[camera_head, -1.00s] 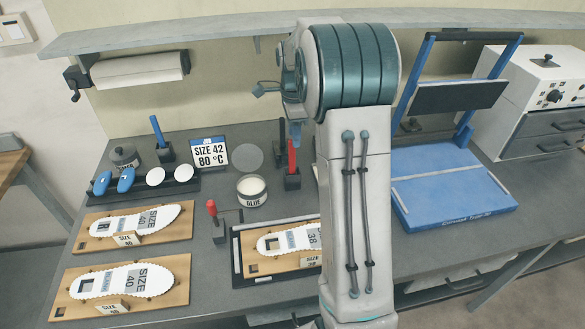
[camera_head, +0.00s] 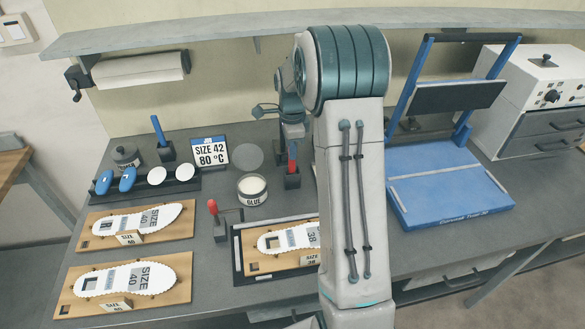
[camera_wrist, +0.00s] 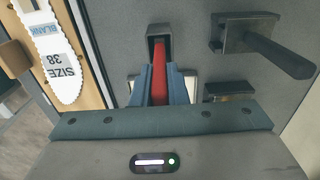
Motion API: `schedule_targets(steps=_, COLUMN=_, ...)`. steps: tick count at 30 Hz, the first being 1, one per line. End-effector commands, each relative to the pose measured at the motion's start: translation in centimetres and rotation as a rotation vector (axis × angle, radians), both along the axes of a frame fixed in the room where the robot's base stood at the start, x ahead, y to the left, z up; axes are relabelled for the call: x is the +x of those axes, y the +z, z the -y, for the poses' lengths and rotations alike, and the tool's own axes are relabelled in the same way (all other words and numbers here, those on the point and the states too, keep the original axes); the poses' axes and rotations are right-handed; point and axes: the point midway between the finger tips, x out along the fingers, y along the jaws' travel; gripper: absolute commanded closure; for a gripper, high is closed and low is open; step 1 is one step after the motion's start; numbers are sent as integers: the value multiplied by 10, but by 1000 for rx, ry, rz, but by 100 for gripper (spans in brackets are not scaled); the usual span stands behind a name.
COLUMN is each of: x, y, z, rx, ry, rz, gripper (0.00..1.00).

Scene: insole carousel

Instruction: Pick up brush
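The brush (camera_head: 292,160) has a red handle and stands upright in a small black holder (camera_head: 292,181) near the middle of the bench. In the wrist view the red handle (camera_wrist: 159,82) runs between the two blue-grey fingers of my gripper (camera_wrist: 160,92). I see no clear gap between fingers and handle, so my gripper looks shut on it. In the head view my gripper (camera_head: 292,138) is over the top of the handle, partly hidden by my arm. The brush's lower end is hidden inside the holder (camera_wrist: 159,42).
A glue pot (camera_head: 252,190) stands left of the holder. A red-handled clamp (camera_head: 213,210) is at the front left, beside the SIZE 38 insole board (camera_head: 280,262). A blue-handled tool (camera_head: 160,132) stands at the back left. The blue press (camera_head: 450,185) is at the right.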

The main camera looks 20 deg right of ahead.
Motion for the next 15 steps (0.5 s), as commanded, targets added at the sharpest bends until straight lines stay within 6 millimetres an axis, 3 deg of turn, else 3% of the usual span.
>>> schedule_targets(steps=8, x=0, y=3, z=0, rx=0, ry=0, rz=2, gripper=100)
schedule_targets(steps=15, x=1, y=41, z=0, rx=-1, ry=1, rz=7, gripper=100)
